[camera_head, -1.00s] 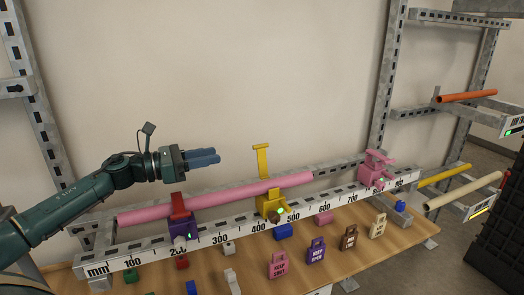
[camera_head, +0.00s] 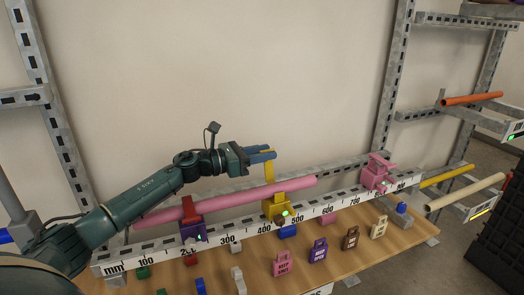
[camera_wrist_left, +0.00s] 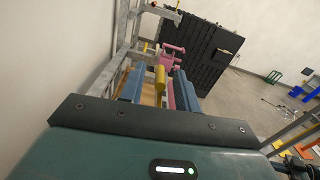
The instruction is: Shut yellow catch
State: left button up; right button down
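The yellow catch (camera_head: 269,172) stands upright, raised from its yellow clamp (camera_head: 276,209) on the ruled rail. A pink pipe (camera_head: 240,196) runs through the clamp. My left gripper (camera_head: 266,155) is at the top of the catch, its blue fingers pointing right and overlapping it in the head view. In the left wrist view the fingers are apart, with the yellow catch (camera_wrist_left: 159,78) showing in the gap between them. I cannot tell whether either finger touches it. My right gripper is not in view.
A purple clamp with a red catch (camera_head: 190,207) sits left on the rail (camera_head: 240,237), below my left arm. A pink clamp (camera_head: 377,173) sits to the right. Tags and small blocks lie on the wooden table (camera_head: 345,240).

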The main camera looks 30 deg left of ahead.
pick_arm(q)
jog(key=shift+c, duration=0.4)
grip_shut()
